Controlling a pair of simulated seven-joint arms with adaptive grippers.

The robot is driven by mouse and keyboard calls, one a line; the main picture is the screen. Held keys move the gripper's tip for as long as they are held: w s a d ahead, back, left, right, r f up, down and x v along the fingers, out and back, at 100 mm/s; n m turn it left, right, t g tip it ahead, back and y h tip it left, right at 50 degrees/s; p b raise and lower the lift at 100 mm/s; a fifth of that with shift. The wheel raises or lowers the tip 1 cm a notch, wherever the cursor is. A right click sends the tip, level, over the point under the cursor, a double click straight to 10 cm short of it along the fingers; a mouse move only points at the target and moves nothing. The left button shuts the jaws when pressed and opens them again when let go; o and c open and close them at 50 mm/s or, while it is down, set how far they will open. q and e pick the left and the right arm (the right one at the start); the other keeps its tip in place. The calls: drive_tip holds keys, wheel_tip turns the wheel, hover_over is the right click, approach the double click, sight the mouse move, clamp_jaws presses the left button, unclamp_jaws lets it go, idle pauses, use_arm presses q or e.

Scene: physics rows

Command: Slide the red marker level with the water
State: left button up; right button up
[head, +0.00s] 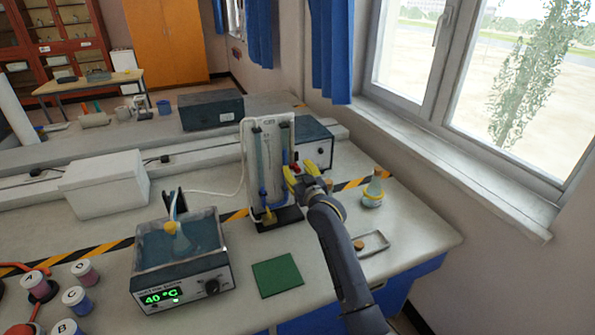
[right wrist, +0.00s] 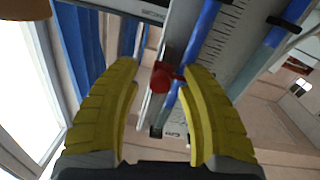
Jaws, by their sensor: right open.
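A white upright board (head: 268,150) with tubes stands on a dark base at the middle of the bench. Blue water-filled tubes (right wrist: 200,45) and a ruled scale (right wrist: 222,35) show close up in the right wrist view. The red marker (right wrist: 162,78) shows as a small red knob between the yellow fingers of my right gripper (right wrist: 160,85), nearer the right-hand finger. My right gripper (head: 302,180) is open, at the board's right side in the head view. I cannot tell whether a finger touches the marker. The exact water level is not clear. My left gripper is not in view.
A water bath (head: 182,262) reading 40 °C with a flask stands left of the board. A green mat (head: 277,275) lies in front. A flask (head: 373,190) and a small tray (head: 372,244) are right of my arm. A dark box (head: 316,145) stands behind.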

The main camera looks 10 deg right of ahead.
clamp_jaws()
idle(0.3)
drive_tip(key=shift+a, duration=0.1)
